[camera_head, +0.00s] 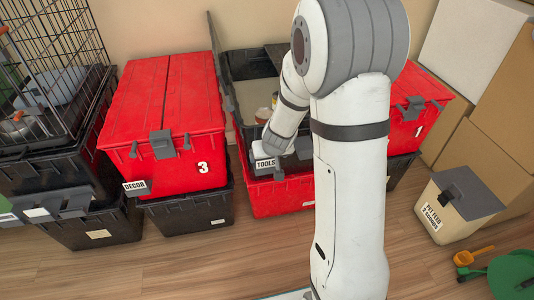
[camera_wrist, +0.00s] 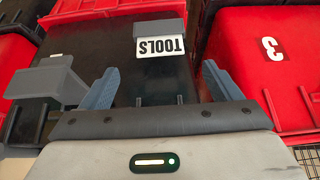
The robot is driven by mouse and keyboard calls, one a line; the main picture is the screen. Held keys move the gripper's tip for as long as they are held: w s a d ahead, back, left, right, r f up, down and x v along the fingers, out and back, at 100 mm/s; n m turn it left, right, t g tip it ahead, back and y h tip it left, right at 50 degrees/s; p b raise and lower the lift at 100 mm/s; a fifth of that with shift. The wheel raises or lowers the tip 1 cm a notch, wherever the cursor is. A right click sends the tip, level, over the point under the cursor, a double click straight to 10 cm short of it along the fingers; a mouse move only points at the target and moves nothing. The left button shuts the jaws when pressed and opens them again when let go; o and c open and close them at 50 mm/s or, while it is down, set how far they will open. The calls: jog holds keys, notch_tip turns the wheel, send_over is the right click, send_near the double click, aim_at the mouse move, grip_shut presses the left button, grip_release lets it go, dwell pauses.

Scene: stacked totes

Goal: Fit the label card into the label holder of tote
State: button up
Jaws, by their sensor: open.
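The white label card reading TOOLS (camera_wrist: 160,47) shows upside down in the wrist view, and also in the head view (camera_head: 265,163). It is at the front of the black open tote (camera_wrist: 155,85). One long edge of the card meets the grey label holder (camera_wrist: 160,27); I cannot tell how deeply it is seated. My gripper (camera_wrist: 160,67) is open, with its two blue-grey fingers apart on either side of the card and clear of it. In the head view my arm hides much of this tote and the fingertips.
The black tote stands on a red tote (camera_head: 283,203). A red lidded tote marked 3 (camera_head: 165,125) is close on the left, another marked 1 (camera_head: 418,105) on the right. A grey latch (camera_wrist: 50,80) juts out beside my finger. The wooden floor (camera_head: 190,260) in front is clear.

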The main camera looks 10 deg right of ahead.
jog(key=s+r+g+p, duration=0.1)
jog(key=s+r+g, duration=0.1)
jog(key=s+r, duration=0.6)
jog(key=s+r+g+p, duration=0.1)
jog(key=s+r, duration=0.7)
jog(key=s, duration=0.8)
jog(key=shift+s+r+g, duration=0.35)
jog(key=shift+r+g, duration=0.05)
jog(key=shift+g, duration=0.5)
